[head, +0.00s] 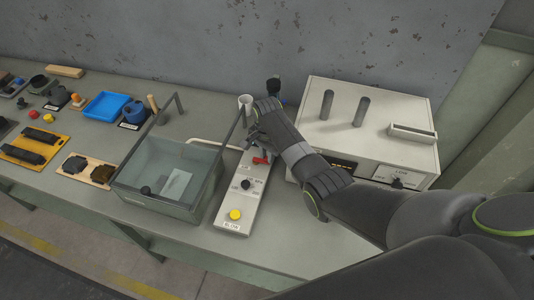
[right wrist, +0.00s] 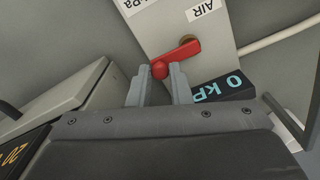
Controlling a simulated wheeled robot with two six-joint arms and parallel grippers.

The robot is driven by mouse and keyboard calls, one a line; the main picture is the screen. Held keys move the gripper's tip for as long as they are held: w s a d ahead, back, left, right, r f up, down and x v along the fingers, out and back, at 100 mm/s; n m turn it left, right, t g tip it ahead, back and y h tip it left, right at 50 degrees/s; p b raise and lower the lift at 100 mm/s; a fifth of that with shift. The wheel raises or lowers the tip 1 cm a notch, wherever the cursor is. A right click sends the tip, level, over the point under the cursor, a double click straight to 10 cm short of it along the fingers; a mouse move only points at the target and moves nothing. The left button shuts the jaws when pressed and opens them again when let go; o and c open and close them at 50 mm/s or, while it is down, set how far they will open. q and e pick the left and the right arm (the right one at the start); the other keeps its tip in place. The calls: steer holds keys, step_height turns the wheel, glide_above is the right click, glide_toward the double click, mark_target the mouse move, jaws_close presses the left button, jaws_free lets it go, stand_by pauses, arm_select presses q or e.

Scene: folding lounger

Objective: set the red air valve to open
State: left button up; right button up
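The red air valve (head: 261,160) is a small red lever on the upper part of a light panel (head: 226,212) in the head view. In the right wrist view the red lever (right wrist: 180,55) slants from its pivot down to a rounded end beside the AIR label. My right gripper (right wrist: 160,75) has its two fingers on either side of that rounded end, seemingly touching it. In the head view my right gripper (head: 255,135) is over the upper end of the panel, and its fingertips are hard to make out. My left gripper is not in view.
A display (right wrist: 224,88) reads 0 kPa. A clear-walled box (head: 165,175) stands left, a large white instrument (head: 365,130) right. Small parts and a blue tray (head: 107,105) lie farther left.

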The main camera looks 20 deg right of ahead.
steer(key=shift+r, duration=0.1)
jaws_close()
steer(key=shift+s+a+r+m+p, duration=0.1)
steer(key=shift+s+a+m+p, duration=0.05)
steer(key=shift+m+p, duration=0.5)
steer(key=shift+s+a+m+p, duration=0.15)
steer(key=shift+m+p, duration=0.4)
steer(key=shift+m, duration=0.1)
steer(key=shift+s+a+m+p, duration=0.25)
steer(key=shift+m+p, duration=0.1)
steer(key=shift+m, duration=0.55)
steer(key=shift+s+a+m, duration=0.1)
steer(key=shift+a+m, duration=0.2)
steer(key=shift+m, duration=0.6)
steer(key=m, duration=0.2)
steer(key=a+m, duration=0.2)
steer(key=m, duration=0.1)
steer(key=shift+s+m, duration=0.15)
steer(key=shift+m, duration=0.15)
steer(key=m, duration=0.1)
steer(key=a+m, duration=0.1)
steer(key=m, duration=0.1)
steer(key=shift+w+a+m, duration=0.2)
steer(key=shift+a+m, duration=0.05)
steer(key=shift+m, duration=0.55)
steer(key=shift+w+a+m, duration=0.15)
steer(key=shift+a+m, duration=0.05)
steer(key=shift+m, duration=0.6)
